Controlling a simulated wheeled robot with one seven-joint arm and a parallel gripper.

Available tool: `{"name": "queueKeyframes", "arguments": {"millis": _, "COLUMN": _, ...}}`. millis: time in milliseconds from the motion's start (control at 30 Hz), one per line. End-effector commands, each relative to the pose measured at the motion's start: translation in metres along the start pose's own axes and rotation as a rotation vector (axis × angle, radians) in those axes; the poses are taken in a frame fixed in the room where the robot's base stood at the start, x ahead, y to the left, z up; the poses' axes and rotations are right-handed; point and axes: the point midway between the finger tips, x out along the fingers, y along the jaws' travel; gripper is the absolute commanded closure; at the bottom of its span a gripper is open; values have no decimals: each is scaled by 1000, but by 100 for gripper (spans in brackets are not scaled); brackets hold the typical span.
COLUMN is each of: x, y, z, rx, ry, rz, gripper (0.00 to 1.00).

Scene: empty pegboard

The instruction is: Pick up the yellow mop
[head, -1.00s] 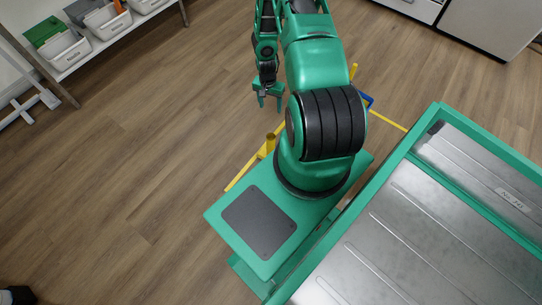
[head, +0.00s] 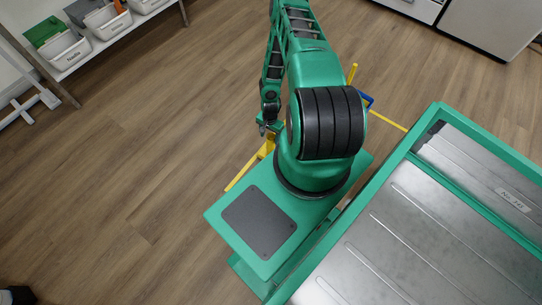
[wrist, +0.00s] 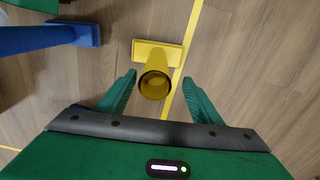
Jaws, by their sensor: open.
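The yellow mop (wrist: 157,85) stands on the floor in the wrist view. Its round, open handle end faces the camera, and its flat yellow head (wrist: 150,54) lies below on the floorboards. My gripper (wrist: 159,80) is open, with one green finger on each side of the handle as seen from above. I cannot tell how far the fingertips are above the handle end or whether they touch it. In the head view my gripper (head: 268,128) hangs low beside my arm's base and partly hides the yellow mop (head: 265,149).
A blue mop-like object (wrist: 88,32) stands to the left in the wrist view; part of it shows in the head view (head: 368,99). A yellow line (head: 388,121) runs on the floor. A shelf with bins (head: 109,24) stands at the upper left.

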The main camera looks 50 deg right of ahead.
Motion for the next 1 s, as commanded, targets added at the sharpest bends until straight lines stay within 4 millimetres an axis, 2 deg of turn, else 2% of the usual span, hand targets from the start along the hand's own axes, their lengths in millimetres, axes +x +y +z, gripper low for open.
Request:
{"name": "queueKeyframes", "arguments": {"millis": 167, "x": 10, "y": 2, "z": 0, "rx": 0, "ry": -1, "rz": 1, "gripper": 41}}
{"name": "queueKeyframes", "arguments": {"millis": 500, "x": 50, "y": 6, "z": 0, "rx": 0, "ry": 0, "rz": 0, "gripper": 41}}
{"name": "queueKeyframes", "arguments": {"millis": 800, "x": 54, "y": 6, "z": 0, "rx": 0, "ry": 0, "rz": 1, "gripper": 41}}
{"name": "queueKeyframes", "arguments": {"millis": 867, "x": 54, "y": 6, "z": 0, "rx": 0, "ry": 0, "rz": 1, "gripper": 53}}
{"name": "queueKeyframes", "arguments": {"millis": 1000, "x": 54, "y": 6, "z": 0, "rx": 0, "ry": 0, "rz": 1, "gripper": 86}}
